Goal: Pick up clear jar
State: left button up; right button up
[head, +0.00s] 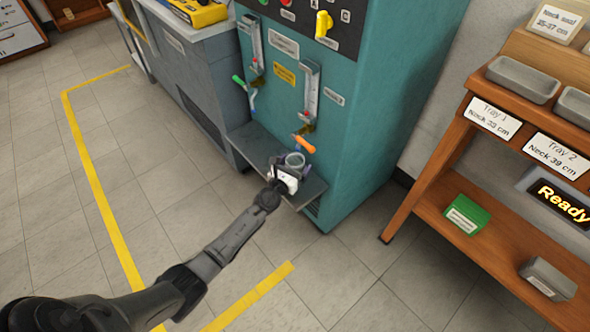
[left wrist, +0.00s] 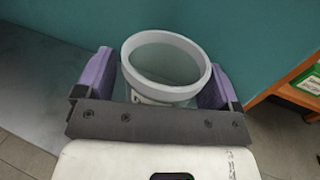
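The clear jar (head: 295,160), with a pale ring-shaped rim, is upright at the grey shelf (head: 255,140) on the front of the teal test bench. My left gripper (head: 285,177) has reached it from the front. In the left wrist view the open-topped jar (left wrist: 165,68) sits between the two purple fingers of my left gripper (left wrist: 157,85). The fingers are wide apart, near the ends of the dark bar. The jar's lower part and any finger contact are largely hidden. My right gripper is not in view.
An orange-handled valve (head: 304,145) is close above the jar, and a green-handled valve (head: 240,82) is to its left. The teal bench (head: 372,110) stands behind. A wooden rack (head: 440,165) with trays is at right. The tiled floor in front is clear.

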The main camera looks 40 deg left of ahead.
pick_arm(q)
jog(key=shift+c, duration=1.4)
jog(key=c, duration=0.7)
jog(key=shift+r, duration=0.15)
jog(key=shift+r+p, duration=0.95)
jog(key=shift+p, duration=0.05)
jog(key=s+d+p, duration=0.2)
jog(key=s, duration=1.5)
jog(key=shift+s+d+f+p, duration=0.2)
jog(key=shift+s+f+p, duration=0.1)
jog(key=shift+s, duration=0.1)
jog(key=shift+w, duration=0.1)
